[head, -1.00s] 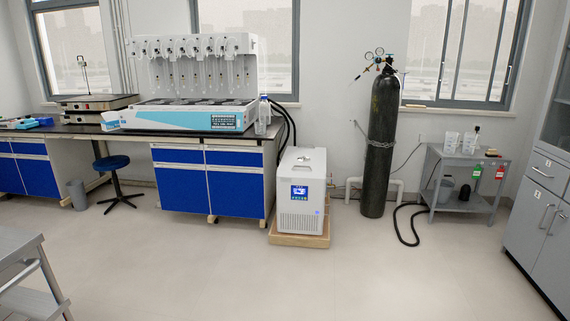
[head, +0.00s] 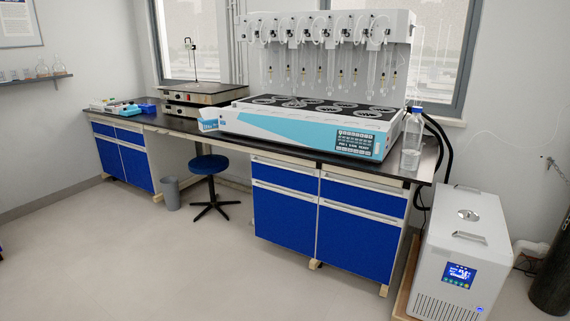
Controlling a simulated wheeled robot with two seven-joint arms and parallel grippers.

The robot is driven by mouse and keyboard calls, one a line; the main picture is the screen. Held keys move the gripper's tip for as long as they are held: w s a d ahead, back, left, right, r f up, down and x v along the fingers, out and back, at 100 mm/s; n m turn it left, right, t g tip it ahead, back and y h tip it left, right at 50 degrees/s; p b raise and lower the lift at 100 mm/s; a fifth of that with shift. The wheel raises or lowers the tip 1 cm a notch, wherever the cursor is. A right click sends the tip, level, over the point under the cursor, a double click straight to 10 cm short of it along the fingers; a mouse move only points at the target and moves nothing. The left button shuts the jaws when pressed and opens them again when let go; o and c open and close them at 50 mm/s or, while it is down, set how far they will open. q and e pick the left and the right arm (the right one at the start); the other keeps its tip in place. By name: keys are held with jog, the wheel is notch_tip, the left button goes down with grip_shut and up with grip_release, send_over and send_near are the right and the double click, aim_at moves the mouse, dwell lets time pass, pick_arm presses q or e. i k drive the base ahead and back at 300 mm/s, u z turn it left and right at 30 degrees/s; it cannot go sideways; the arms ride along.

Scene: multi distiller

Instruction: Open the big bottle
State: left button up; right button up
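A big clear bottle (head: 411,142) with a blue cap (head: 417,110) stands upright on the right end of the dark bench top (head: 424,172). It is just right of the white and light-blue multi distiller (head: 300,128). The bottle appears to hold some clear liquid low down. The cap sits on its neck. Neither of my grippers shows in the head view.
A white chiller (head: 462,250) stands on the floor right of the bench, with black hoses behind the bottle. A blue stool (head: 209,164) and a grey bin (head: 170,193) stand by the bench. The floor (head: 170,265) in front is clear.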

aim_at(414, 124)
jog(key=z, duration=0.3)
jog(key=i, duration=2.5)
jog(key=z, duration=1)
